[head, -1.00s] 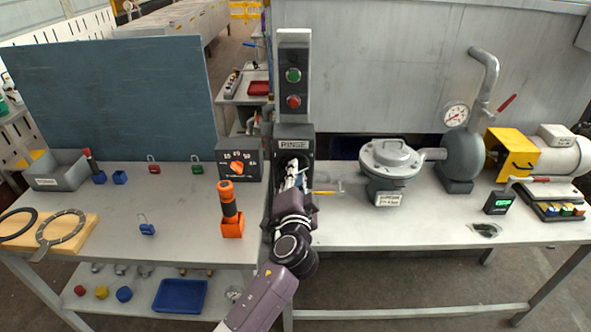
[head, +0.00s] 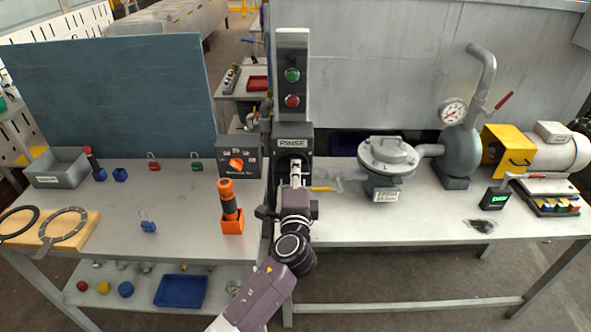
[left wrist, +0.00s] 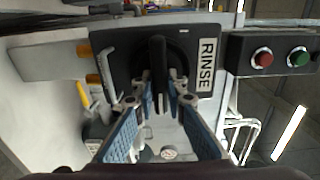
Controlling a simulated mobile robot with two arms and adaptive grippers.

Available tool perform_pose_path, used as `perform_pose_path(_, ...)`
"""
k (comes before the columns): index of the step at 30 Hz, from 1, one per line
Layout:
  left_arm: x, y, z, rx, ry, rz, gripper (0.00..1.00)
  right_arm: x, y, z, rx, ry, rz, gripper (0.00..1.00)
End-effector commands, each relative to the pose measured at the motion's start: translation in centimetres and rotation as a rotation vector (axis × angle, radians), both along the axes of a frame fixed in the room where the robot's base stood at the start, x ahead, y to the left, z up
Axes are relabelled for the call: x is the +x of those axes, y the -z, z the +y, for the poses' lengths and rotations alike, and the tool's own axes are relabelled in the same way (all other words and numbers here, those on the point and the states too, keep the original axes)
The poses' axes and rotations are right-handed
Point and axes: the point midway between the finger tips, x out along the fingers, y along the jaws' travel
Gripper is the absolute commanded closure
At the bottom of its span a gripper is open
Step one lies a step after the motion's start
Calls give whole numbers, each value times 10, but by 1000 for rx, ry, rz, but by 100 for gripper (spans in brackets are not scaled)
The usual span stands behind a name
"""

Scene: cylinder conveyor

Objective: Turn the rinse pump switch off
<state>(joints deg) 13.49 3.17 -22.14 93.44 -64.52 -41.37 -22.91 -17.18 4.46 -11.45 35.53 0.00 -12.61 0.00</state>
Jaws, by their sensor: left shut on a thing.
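The rinse pump switch is a dark box (left wrist: 120,60) with a black handle (left wrist: 158,75) and a white RINSE label (left wrist: 206,65). In the head view the RINSE label (head: 292,143) sits above the switch, on the post between the two tables. My left gripper (head: 295,178) reaches the switch and hides most of it there. In the left wrist view its blue-padded fingers (left wrist: 160,98) are shut on the handle, one on each side. The handle's long side runs up and down in that view, parallel to the label. My right gripper is not in view.
A green button (head: 292,75) and a red button (head: 292,101) are above the switch. A dial box (head: 238,158) stands close on the left, and a yellow-handled valve (head: 325,189) close on the right. An orange holder (head: 232,222) stands on the left table.

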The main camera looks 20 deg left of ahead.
Motion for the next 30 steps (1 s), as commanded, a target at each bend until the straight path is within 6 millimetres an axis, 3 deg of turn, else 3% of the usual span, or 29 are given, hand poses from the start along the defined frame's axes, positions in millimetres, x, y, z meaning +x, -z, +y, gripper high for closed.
perform_pose_path(12,0,1,-1,12,2,5,100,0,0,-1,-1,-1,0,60)
perform_pose_path(13,0,1,-1,12,2,5,86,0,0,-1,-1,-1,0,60)
perform_pose_path(18,0,1,-1,10,1,4,70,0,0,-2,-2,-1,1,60)
perform_pose_path(26,-1,1,-1,8,1,3,70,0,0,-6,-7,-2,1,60)
perform_pose_path(30,-13,2,-5,8,2,4,70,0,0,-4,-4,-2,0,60)
